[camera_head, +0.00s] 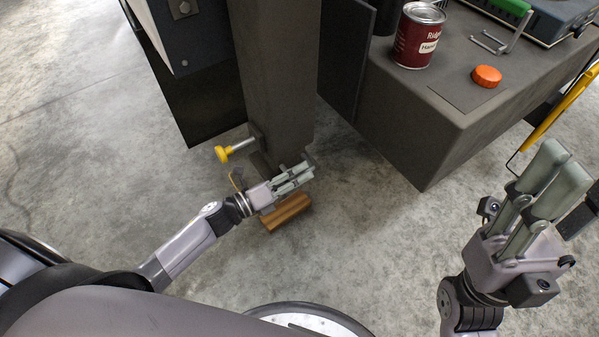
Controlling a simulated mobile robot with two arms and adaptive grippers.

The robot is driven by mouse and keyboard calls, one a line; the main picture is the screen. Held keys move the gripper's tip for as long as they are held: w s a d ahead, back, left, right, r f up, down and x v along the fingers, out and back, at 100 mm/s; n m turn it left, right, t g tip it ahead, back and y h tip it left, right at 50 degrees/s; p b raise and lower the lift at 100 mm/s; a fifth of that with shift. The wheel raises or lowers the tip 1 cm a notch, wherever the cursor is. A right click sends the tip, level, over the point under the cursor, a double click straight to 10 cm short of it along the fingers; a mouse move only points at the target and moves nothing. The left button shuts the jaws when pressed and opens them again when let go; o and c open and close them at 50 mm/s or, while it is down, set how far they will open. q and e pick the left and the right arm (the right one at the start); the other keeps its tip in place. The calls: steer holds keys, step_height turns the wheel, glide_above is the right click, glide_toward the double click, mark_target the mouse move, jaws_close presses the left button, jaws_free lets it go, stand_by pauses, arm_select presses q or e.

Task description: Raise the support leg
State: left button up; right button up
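A dark upright post (278,75), which looks like the support leg, comes down in the upper middle. A yellow knob (222,154) on a metal rod sticks out to the left near its lower end. A wooden block (287,212) lies on the floor below. My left gripper (302,175) is at the foot of the post, over the block, and partly hides both. Its fingers lie close together; whether they hold anything is unclear.
A dark grey bench (430,125) stands at the right. It bears a red can (418,36), an orange cap (487,76) and a case with a green handle (509,6). A yellow bar (562,108) is at the far right. The concrete floor at left is clear.

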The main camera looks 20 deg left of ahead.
arm_select(q)
steer(key=v, duration=1.1)
steer(key=shift+s, duration=0.15)
steer(key=shift+a, duration=0.15)
